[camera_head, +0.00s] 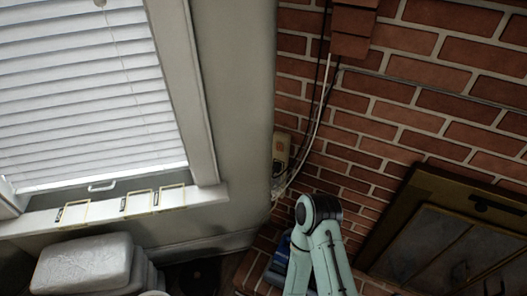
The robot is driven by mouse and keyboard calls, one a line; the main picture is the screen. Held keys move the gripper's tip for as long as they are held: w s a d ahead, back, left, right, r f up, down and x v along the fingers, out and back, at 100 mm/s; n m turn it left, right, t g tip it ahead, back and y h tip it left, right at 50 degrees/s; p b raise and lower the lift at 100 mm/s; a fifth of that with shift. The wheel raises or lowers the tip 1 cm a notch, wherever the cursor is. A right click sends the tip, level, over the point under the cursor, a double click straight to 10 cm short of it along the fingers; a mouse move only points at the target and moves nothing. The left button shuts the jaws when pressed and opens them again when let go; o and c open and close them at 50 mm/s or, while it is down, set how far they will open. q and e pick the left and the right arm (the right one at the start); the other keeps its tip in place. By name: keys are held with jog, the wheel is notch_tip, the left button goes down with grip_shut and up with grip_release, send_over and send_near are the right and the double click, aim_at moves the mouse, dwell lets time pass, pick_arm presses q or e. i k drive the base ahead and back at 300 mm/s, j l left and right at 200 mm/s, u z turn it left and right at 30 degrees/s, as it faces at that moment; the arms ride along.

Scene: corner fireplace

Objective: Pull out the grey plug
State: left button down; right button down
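A beige wall box or socket (281,152) with an orange mark is at the corner where the plain wall meets the brick. A white cable (318,130) and a dark cable come down the brick to a small pale cluster (277,188) just below the box. The grey plug may be in this cluster, but it is too small and blurred to tell. A bent pale green link of my arm rises from the bottom centre, below and right of the cluster, with a gap between them. Neither gripper shows.
A brick wall (460,85) fills the right, with a brass-framed fireplace door (420,235) at lower right. A window with blinds (85,90) and a sill (110,208) holding small frames is at left. A grey cushion-like stack (85,262) and a blue object (281,252) are below.

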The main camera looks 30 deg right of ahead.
aim_at(277, 182)
jog(key=z, duration=1.25)
